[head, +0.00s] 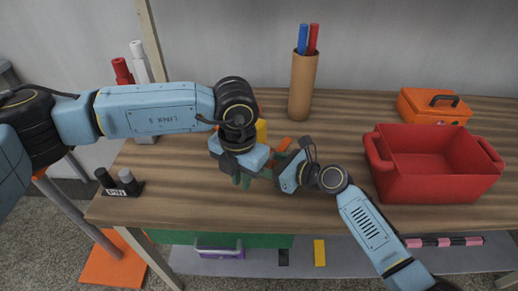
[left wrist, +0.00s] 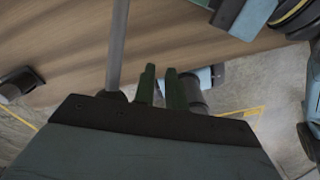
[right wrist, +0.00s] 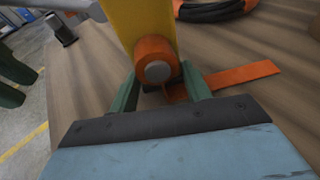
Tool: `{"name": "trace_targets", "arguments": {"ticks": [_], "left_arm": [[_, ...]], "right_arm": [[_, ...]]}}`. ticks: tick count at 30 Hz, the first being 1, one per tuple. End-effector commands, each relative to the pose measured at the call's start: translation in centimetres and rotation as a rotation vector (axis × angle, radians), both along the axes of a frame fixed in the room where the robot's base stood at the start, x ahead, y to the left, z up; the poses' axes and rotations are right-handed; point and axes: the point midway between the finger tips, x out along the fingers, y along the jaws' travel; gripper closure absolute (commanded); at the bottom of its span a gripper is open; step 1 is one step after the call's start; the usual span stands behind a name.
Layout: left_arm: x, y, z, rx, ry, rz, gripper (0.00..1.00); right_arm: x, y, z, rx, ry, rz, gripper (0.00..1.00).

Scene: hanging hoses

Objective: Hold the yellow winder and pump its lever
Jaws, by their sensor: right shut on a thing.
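The yellow winder (head: 261,131) stands on the bench, mostly hidden behind my left wrist in the head view. In the right wrist view its yellow body (right wrist: 140,18) rises above an orange hub (right wrist: 155,50) with a grey bolt. My right gripper (right wrist: 160,85) is shut on the winder low down, its green fingers on both sides of the hub. My left gripper (head: 241,181) points down beside the winder. Its green fingers (left wrist: 160,78) stand a little apart with nothing between them. A grey rod (left wrist: 117,45), perhaps the lever, passes beside these fingers, outside the gap.
A red bin (head: 436,190) and an orange toolbox (head: 433,106) stand at the right. A brown tube (head: 302,88) with red and blue rods stands behind. A small black holder (head: 121,187) is near the left front edge. An orange strip (right wrist: 245,76) lies by the winder.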

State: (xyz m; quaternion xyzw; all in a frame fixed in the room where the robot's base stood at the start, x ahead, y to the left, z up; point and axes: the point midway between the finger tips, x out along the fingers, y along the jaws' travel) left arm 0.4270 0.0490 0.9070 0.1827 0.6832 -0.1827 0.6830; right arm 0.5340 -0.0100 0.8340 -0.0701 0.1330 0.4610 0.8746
Motion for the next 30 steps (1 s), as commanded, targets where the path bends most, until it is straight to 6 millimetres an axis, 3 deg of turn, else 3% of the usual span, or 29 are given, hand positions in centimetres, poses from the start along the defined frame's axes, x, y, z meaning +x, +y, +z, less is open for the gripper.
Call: {"name": "trace_targets", "arguments": {"ticks": [5, 30], "left_arm": [[0.1, 0.0, -1.1, 0.000, 0.001, -0.001, 0.87], [0.4, -0.1, -2.6, 0.000, 0.000, -0.001, 0.87]], "right_arm": [[0.0, 0.1, 0.3, 0.005, -0.003, 0.001, 0.65], [0.0, 0.2, 0.3, 0.006, -0.004, 0.001, 0.65]]}}
